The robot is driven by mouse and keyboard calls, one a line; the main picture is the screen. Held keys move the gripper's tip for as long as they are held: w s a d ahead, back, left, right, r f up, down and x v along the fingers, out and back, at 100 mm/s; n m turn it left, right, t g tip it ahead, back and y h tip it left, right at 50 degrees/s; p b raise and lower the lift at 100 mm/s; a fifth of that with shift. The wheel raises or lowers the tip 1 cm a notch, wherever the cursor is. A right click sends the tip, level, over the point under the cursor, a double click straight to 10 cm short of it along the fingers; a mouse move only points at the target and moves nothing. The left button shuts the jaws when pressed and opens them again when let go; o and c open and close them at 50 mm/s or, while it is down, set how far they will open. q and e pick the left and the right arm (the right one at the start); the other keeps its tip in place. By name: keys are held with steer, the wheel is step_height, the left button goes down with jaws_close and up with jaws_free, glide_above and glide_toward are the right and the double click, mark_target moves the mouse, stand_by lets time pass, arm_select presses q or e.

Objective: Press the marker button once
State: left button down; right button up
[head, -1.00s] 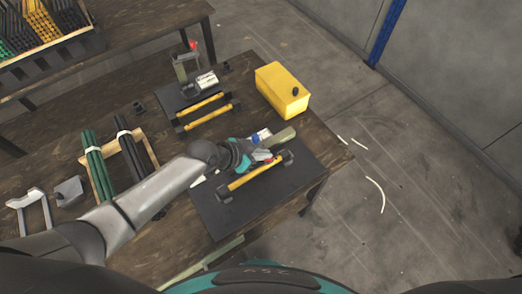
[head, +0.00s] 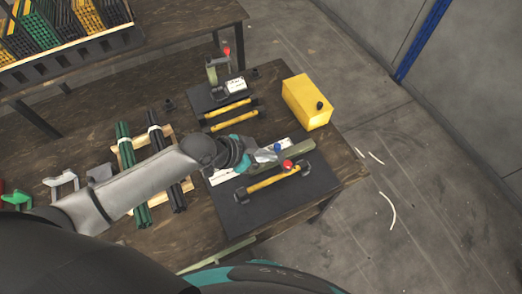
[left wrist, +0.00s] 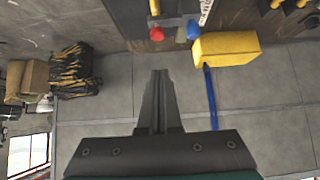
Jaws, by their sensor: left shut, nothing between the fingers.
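The near press on the black mat (head: 235,216) has a green-grey bar (head: 300,152), a blue knob (head: 278,148) and a red knob (head: 287,164). Both knobs also show at the top of the left wrist view, red (left wrist: 156,34) left of blue (left wrist: 194,30). My left gripper (head: 275,156) is shut and empty, close to the knobs in the head view; I cannot tell whether it touches them. Its shut fingers (left wrist: 159,73) point toward the press in the wrist view. A yellow box (head: 303,103) with a black knob (head: 319,105) stands behind; I cannot tell which part is the marker button.
A second press with a red-tipped lever (head: 227,51) stands at the back. Yellow bars (head: 227,109) lie before it. Green and black rods (head: 125,150) rest on a wooden rack at left. Open floor lies beyond the table's right edge.

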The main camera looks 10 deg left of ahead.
arm_select(q)
steer(key=shift+v, duration=1.25)
